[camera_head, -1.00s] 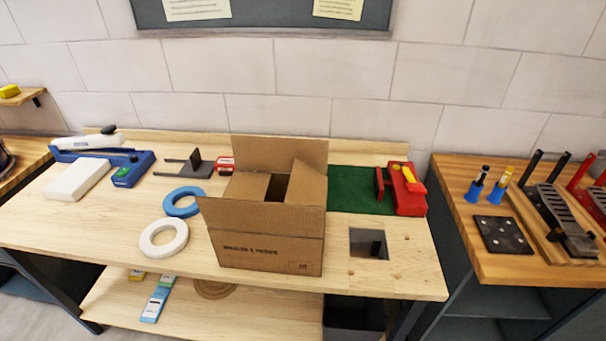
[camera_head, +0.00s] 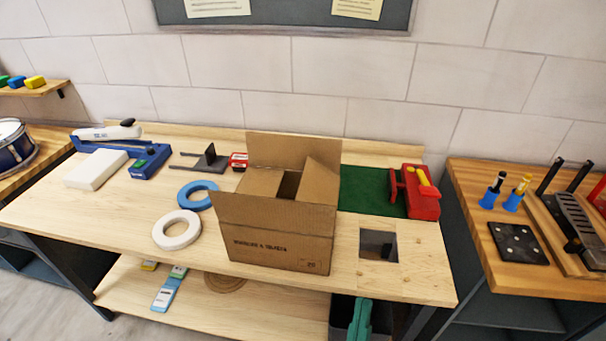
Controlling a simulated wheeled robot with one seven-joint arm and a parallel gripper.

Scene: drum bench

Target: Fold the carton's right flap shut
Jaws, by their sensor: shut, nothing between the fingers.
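The brown cardboard carton (camera_head: 280,248) stands on the bench, its top partly open. Its back flap (camera_head: 293,152) stands upright, and its front flap (camera_head: 270,212) slants up toward me. The left flap (camera_head: 260,182) lies folded inward. The right flap (camera_head: 321,178) stands raised at a slant, with a dark gap between it and the left flap.
Right of the carton are a square bench cutout (camera_head: 378,244), a green mat (camera_head: 368,180) and a red device (camera_head: 421,200). Blue (camera_head: 197,194) and white (camera_head: 177,230) rings lie to its left. A dark bin (camera_head: 341,318) is below. Air above the carton is clear.

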